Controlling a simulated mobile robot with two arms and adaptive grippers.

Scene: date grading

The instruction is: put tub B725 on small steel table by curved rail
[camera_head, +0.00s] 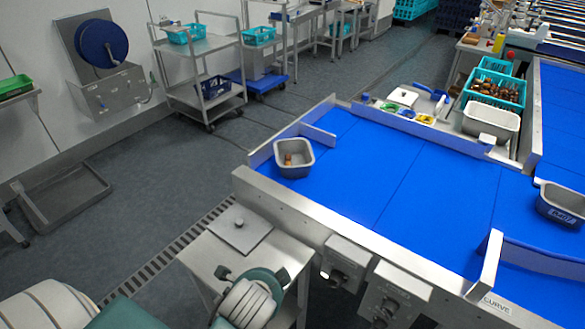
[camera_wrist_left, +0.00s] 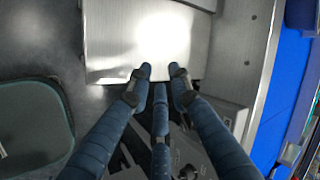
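A grey tub (camera_head: 293,157) with a few brown dates inside stands on the blue belt's left end; no label on it is readable. A second grey tub (camera_head: 562,203) stands at the belt's right edge with a blue label too small to read. A curved rail (camera_head: 545,260) ends beside a "CURVE" plate at the lower right. A small steel table (camera_head: 205,256) with a flat plate on top stands at the belt's near left corner; its top shows in the left wrist view (camera_wrist_left: 120,45). My left gripper (camera_wrist_left: 160,70) is over this table, fingertips apart and empty. My right gripper is out of view.
The belt (camera_head: 400,180) is mostly bare, with a raised steel edge (camera_head: 320,220) and control boxes (camera_head: 345,262) on its near side. Turquoise crates (camera_head: 493,95) and small items stand behind it. A steel trolley (camera_head: 200,95) is at the back left. Floor between is clear.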

